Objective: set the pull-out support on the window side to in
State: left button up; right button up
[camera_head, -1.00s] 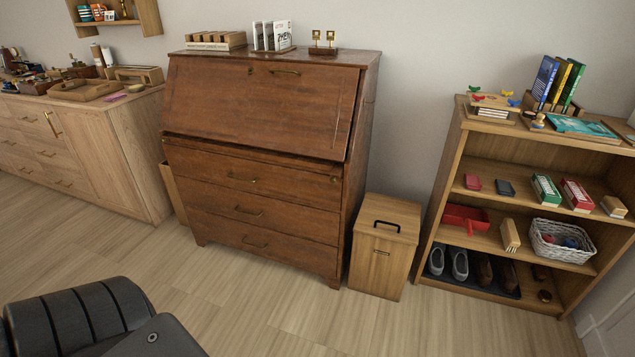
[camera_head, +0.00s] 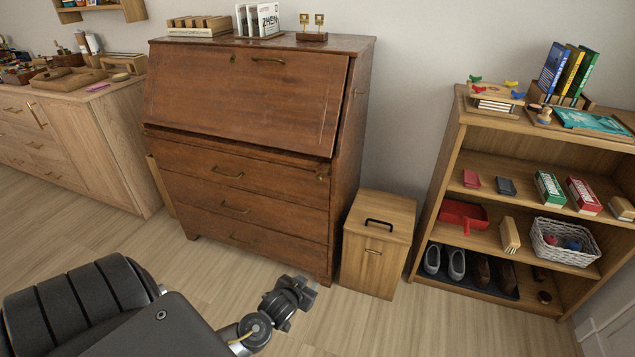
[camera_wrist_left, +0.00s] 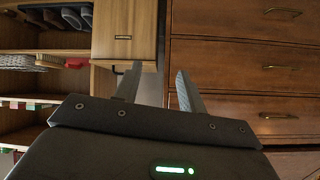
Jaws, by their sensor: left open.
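The brown wooden bureau (camera_head: 245,95) has its sloping flap closed, with drawers below. At its upper right corner, under the flap, a small brass knob (camera_head: 321,178) marks what looks like the right pull-out support; how far it stands out is hard to tell. The left support cannot be made out clearly. No window shows, so I cannot tell which side is the window side. My left gripper (camera_head: 303,289) is low in front of the bureau's lower right corner, apart from it. In the left wrist view its fingers (camera_wrist_left: 157,88) are open and empty, with drawer fronts (camera_wrist_left: 245,55) beside them.
A lidded wooden bin (camera_head: 376,248) stands right of the bureau. An open shelf unit (camera_head: 440,190) with several items is farther right, and a light wooden sideboard (camera_head: 120,130) is at left. The floor before the bureau is clear.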

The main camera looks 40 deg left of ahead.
pick_arm(q)
jog(key=w+a+r+n+t+y, duration=0.1)
jog(key=w+a+r+t, duration=0.1)
jog(key=w+a+r, duration=0.3)
jog(key=w+a+r+t+y, duration=0.1)
jog(key=w+r+t, duration=0.15)
jog(key=r, duration=0.55)
jog(key=n+t, duration=0.2)
send_near(318, 179)
jog(key=shift+m+y, duration=0.3)
jog(key=shift+y, duration=0.1)
jog(key=x, duration=0.3)
jog(key=b+x, duration=0.1)
jog(key=x, duration=0.3)
jog(key=shift+w+d+f, duration=0.1)
jog(key=shift+w+f, duration=0.05)
jog(key=shift+w, duration=0.85)
pick_arm(e)
jog(key=shift+w+a+r, duration=0.1)
jog(key=shift+w+r, duration=0.25)
jog(key=shift+r, duration=0.3)
jog(key=shift+w+d+r, duration=0.1)
jog(key=shift+w+r, duration=0.25)
jog(key=shift+r, duration=0.35)
jog(key=shift+w+a+r, duration=0.1)
jog(key=shift+w+r, duration=0.25)
jog(key=shift+r, duration=0.3)
pick_arm(q)
jog(key=shift+c, duration=0.2)
